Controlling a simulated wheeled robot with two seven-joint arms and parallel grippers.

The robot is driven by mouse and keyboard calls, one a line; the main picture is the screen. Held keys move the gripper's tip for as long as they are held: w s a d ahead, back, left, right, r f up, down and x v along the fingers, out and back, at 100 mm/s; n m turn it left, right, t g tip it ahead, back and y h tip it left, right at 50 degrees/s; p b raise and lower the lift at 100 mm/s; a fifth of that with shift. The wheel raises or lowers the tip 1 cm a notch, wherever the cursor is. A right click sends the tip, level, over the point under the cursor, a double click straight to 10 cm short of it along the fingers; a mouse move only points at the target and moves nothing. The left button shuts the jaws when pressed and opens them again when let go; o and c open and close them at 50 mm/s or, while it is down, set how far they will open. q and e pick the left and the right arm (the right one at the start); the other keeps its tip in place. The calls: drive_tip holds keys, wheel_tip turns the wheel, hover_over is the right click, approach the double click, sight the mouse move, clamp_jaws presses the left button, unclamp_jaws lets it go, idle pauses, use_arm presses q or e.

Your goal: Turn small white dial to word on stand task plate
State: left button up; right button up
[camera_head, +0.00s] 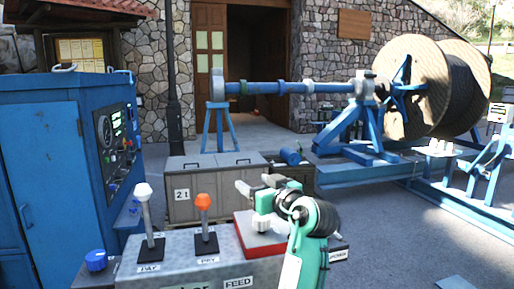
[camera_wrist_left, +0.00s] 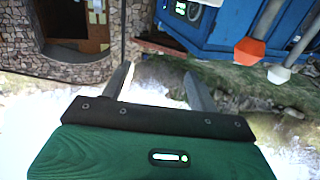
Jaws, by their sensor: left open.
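The grey control stand (camera_head: 180,265) is at the bottom of the head view. It carries a white-knobbed lever (camera_head: 144,192), an orange-knobbed lever (camera_head: 203,202), a red plate (camera_head: 246,236) and a FEED label (camera_head: 238,283). I cannot make out a small white dial; my left arm covers part of the stand's right side. My left gripper (camera_head: 256,186) is above the red plate, right of the orange lever. In the left wrist view its two fingers (camera_wrist_left: 158,72) are apart with nothing held between them. The orange knob (camera_wrist_left: 249,50) and white knob (camera_wrist_left: 279,74) show there at upper right. My right gripper is not in view.
A blue cabinet (camera_head: 45,165) with gauges stands at left. A blue knob (camera_head: 96,260) is beside the stand. Grey crates (camera_head: 215,185) are behind it. A large cable reel (camera_head: 412,85) on a blue frame is at right. Open pavement lies at lower right.

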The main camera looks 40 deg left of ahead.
use_arm(q)
wheel_tip(320, 180, up, 11)
drive_tip(key=b, duration=0.2)
idle(0.3)
drive_tip(key=shift+w, duration=0.1)
idle(0.3)
